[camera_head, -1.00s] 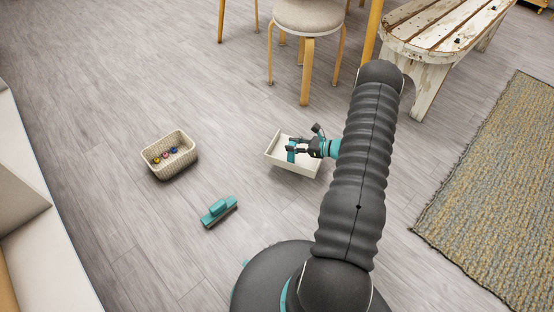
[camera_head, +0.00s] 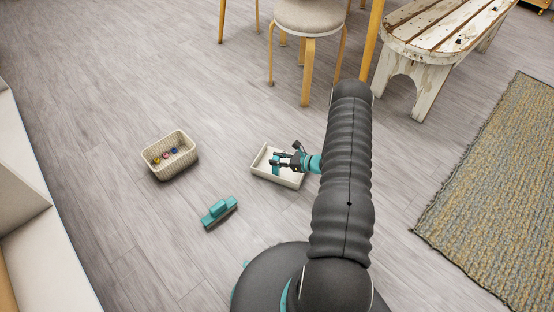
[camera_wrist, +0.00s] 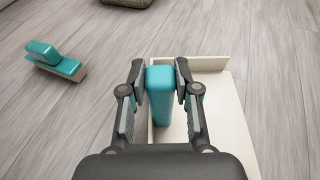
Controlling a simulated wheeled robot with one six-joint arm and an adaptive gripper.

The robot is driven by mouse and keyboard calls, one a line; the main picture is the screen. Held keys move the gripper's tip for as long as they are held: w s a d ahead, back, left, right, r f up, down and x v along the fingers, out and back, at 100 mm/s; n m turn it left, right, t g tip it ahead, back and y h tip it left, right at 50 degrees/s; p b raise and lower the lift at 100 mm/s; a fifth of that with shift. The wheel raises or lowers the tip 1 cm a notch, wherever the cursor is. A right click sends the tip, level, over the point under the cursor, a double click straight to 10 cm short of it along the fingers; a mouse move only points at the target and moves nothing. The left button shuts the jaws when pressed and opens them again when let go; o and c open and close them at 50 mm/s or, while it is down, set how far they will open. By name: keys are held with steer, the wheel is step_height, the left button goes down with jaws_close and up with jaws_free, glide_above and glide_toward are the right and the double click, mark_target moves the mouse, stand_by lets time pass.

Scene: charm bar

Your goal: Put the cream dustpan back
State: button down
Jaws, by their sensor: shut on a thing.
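The cream dustpan (camera_head: 275,180) is a shallow open tray with a teal handle, at the middle of the head view. My gripper (camera_head: 283,161) is shut on its teal handle. In the wrist view the teal handle (camera_wrist: 160,92) stands between the two fingers, and the cream tray (camera_wrist: 230,115) shows behind and to the right. The dustpan looks about level. I cannot tell whether its underside touches the floor. A teal brush (camera_head: 219,211) with a cream base lies on the floor to the left, apart from the dustpan.
A woven basket (camera_head: 170,154) with several small coloured things stands at the left. A stool (camera_head: 307,18) and a worn white bench (camera_head: 420,75) stand at the back. A rug (camera_head: 490,190) lies at the right. A white shelf unit edges the far left. The floor between is clear.

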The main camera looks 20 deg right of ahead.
steer(key=c, duration=0.8)
jaws_free()
steer(key=shift+c, duration=0.2)
